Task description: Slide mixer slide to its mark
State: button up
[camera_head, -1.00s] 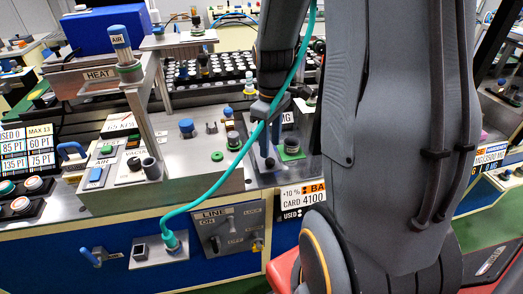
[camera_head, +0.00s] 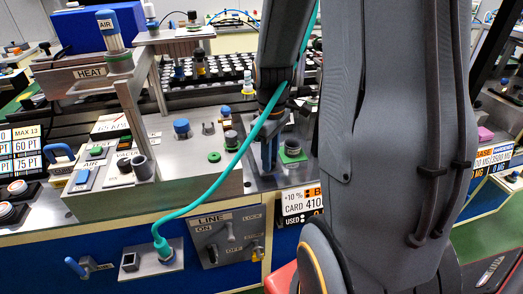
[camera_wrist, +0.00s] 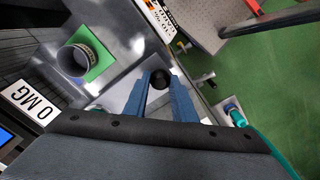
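My gripper (camera_wrist: 160,82) points down at the steel bench top, its two blue fingers apart. A round black knob (camera_wrist: 160,78) shows between the fingertips in the wrist view; I cannot tell whether they touch it. The knob sits on a pale metal plate and may be the mixer slide's handle. Beside it, to the left, a grey cup stands on a green square (camera_wrist: 101,61), which also shows in the head view (camera_head: 292,152). In the head view my gripper (camera_head: 268,165) is just left of that square. I cannot make out the slide's mark.
A grey control box (camera_head: 150,190) with switches stands to the left. A card sign (camera_head: 301,201) hangs at the bench's front edge. A teal cable (camera_head: 215,185) runs from the blue front panel up along my arm. A rack of dark vials (camera_head: 215,90) stands behind.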

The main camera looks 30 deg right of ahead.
jog(key=c, duration=0.4)
jog(key=shift+w, duration=0.15)
jog(key=shift+w+d, duration=0.65)
jog(key=shift+w, duration=1.7)
jog(key=shift+w+d, duration=0.7)
jog(key=shift+w, duration=1.65)
jog(key=shift+w+d, duration=0.65)
jog(key=shift+w, duration=1.7)
jog(key=o, duration=1.1)
jog(key=shift+o, duration=0.2)
